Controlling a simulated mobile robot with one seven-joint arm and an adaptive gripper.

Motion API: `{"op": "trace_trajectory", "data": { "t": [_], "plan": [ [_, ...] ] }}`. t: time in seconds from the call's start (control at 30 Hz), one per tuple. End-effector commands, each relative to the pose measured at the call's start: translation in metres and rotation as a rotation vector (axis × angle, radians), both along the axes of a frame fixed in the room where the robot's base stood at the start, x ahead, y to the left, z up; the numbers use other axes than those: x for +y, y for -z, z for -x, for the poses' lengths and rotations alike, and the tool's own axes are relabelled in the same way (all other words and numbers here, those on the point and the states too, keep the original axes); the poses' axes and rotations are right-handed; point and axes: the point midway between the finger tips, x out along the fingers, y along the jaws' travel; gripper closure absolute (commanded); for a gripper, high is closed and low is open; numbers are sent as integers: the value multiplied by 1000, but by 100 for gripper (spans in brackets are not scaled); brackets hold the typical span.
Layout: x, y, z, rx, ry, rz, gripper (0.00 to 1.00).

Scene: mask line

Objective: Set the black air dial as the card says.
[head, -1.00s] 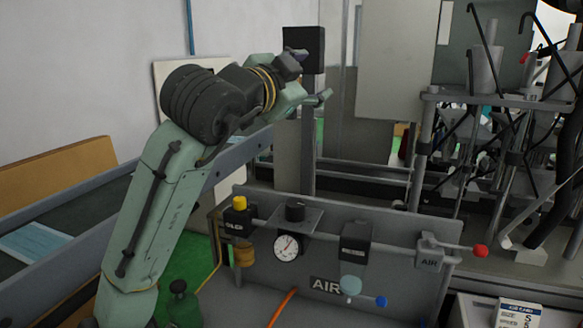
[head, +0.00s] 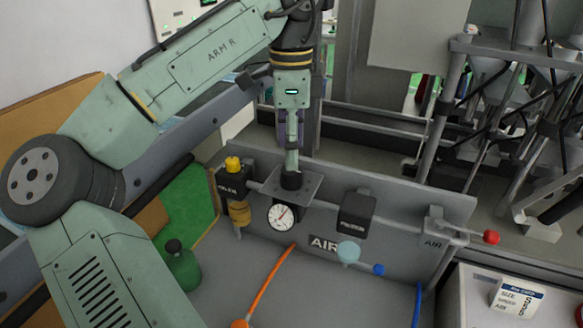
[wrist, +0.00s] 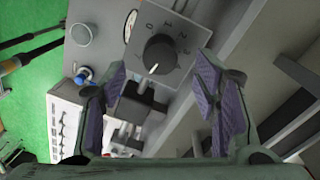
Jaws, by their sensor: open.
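The black air dial (head: 291,181) sits upright on a small grey plate above the round pressure gauge (head: 283,216). My gripper (head: 291,160) points down just above the dial. In the wrist view its two purple-padded fingers are apart, one each side of the dial's line, and nothing is between them. Contact with the dial cannot be told. The card (head: 516,297) stands at the lower right; its small print is not clearly readable.
A yellow-topped valve (head: 233,164) stands left of the dial and a black box (head: 356,210) stands right. A red-knobbed lever (head: 491,237) and a blue knob (head: 378,269) project from the panel. An orange hose (head: 272,283) runs below.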

Motion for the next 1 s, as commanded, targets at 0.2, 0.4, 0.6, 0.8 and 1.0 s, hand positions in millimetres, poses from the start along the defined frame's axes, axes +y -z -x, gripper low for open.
{"op": "trace_trajectory", "data": {
  "t": [0.2,0.4,0.6,0.8,1.0],
  "plan": [
    [-1,37,2,0,2,3,44],
    [-1,52,2,-2,0,1,44],
    [-1,54,2,-3,0,1,44],
    [-1,54,2,-3,0,1,52],
    [-1,54,2,-3,0,1,65]
  ]
}}
